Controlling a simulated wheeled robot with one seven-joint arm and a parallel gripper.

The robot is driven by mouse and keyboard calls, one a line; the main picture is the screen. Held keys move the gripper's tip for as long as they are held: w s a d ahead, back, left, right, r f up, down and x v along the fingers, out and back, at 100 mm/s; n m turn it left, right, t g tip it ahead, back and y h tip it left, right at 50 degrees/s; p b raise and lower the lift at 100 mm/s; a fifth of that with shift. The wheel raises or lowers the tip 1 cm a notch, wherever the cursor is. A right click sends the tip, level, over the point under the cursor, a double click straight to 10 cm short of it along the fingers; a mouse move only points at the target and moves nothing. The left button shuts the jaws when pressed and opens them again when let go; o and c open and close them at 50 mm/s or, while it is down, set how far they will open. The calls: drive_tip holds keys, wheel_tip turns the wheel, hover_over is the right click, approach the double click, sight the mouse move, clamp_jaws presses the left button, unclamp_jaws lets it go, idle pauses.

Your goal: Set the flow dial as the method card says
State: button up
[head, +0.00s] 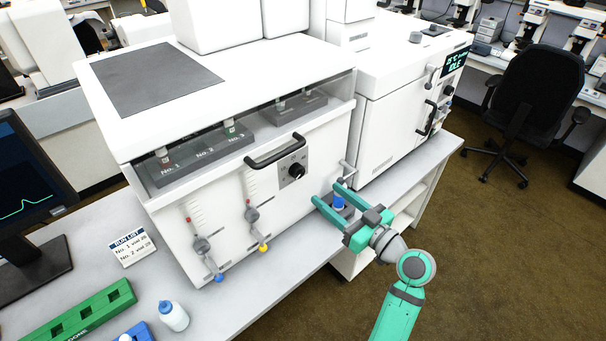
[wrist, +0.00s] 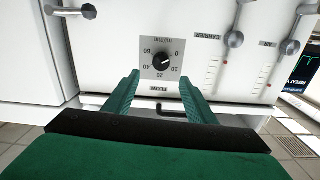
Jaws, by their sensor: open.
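The flow dial is a round black knob (wrist: 161,61) on a grey plate marked FLOW and ml/min. Its scale reads 0, 10, 20, 40, 60 and appears upside down in the wrist view. Its light pointer mark seems to lie toward the 0–10 side, but is too small to be sure. The dial also shows on the white instrument front in the head view (head: 295,170). My gripper (wrist: 160,80) is open and empty, its green fingers short of the dial and pointing at it. I see no card marked as a method card; a card headed RUN LIST (head: 132,248) lies on the bench.
A black handle (head: 275,152) is beside the dial. Two flow tubes with levers (head: 252,214) are on the same front. A blue-topped item (head: 338,202) sits behind my fingers in the head view. A white bottle (head: 173,315) and green rack (head: 85,312) stand on the near bench.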

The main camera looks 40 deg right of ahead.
sight(301, 173)
drive_tip(key=w, duration=0.7)
drive_tip(key=w+a, duration=0.1)
drive_tip(key=w, duration=0.2)
drive_tip(key=shift+w, duration=0.25)
drive_tip(key=c, duration=1)
drive_tip(key=shift+c, duration=0.2)
